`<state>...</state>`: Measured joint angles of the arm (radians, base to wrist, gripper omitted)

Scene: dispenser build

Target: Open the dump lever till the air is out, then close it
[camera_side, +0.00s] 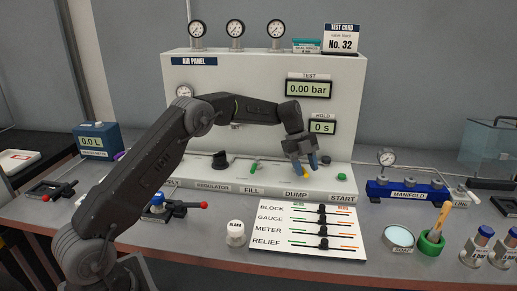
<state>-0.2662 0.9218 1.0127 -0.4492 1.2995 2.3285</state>
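The air panel (190,85) stands at the back of the bench. Its TEST display (309,89) reads 0.00 bar and its HOLD display (322,127) reads 0 s. The yellow-tipped dump lever (306,173) shows above the DUMP label (296,194), mostly hidden by my gripper. My gripper (309,167) points down right at this lever. I cannot tell whether its fingers touch the lever or are shut on it. The green fill lever (254,168) is to the left, above the FILL label.
A black regulator knob (220,161) and a green start button (342,177) flank the levers. A white slider board (300,232) lies in front. A blue manifold (408,192) is at right. A small white jar (236,233) stands near the front edge.

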